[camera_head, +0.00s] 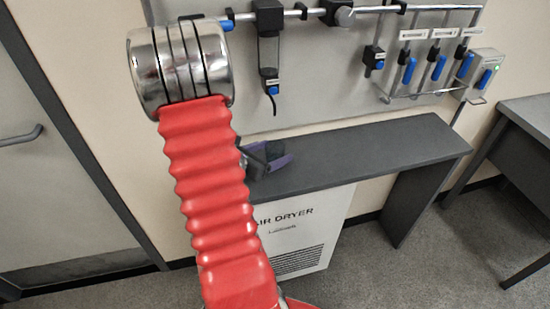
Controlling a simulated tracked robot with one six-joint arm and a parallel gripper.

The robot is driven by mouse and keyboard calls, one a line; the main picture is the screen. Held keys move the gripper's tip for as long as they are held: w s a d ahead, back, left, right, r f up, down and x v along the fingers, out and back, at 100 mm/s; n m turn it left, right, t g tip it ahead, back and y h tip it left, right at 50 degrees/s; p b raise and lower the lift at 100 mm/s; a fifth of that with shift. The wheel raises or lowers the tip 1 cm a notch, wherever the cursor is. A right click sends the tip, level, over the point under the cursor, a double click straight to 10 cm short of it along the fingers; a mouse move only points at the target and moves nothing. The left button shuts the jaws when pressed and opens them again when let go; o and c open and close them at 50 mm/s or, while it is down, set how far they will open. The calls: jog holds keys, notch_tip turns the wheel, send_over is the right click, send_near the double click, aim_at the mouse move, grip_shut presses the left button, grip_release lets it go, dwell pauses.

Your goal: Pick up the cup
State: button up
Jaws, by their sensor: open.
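My red ribbed arm with its silver joint fills the left middle of the head view. My gripper (268,157), dark with purplish pads, shows in part just right of the arm, over or at the left part of the dark bench. Its jaws are open, and I see nothing held between them. I cannot make out a cup; my arm hides the left part of the bench, and the gripper covers a little more. Whether the gripper touches the bench cannot be told.
The dark bench (365,150) is bare to the right of the gripper. A white air dryer cabinet (300,235) stands under it. A wall panel (330,80) with rails and blue-handled tools is behind. A second table (530,115) stands at right, a door (45,190) at left.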

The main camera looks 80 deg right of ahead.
aim_at(281, 149)
jog(key=shift+x, duration=2.6)
jog(key=shift+r, duration=0.1)
jog(key=c, duration=1.2)
jog(key=shift+r, duration=5)
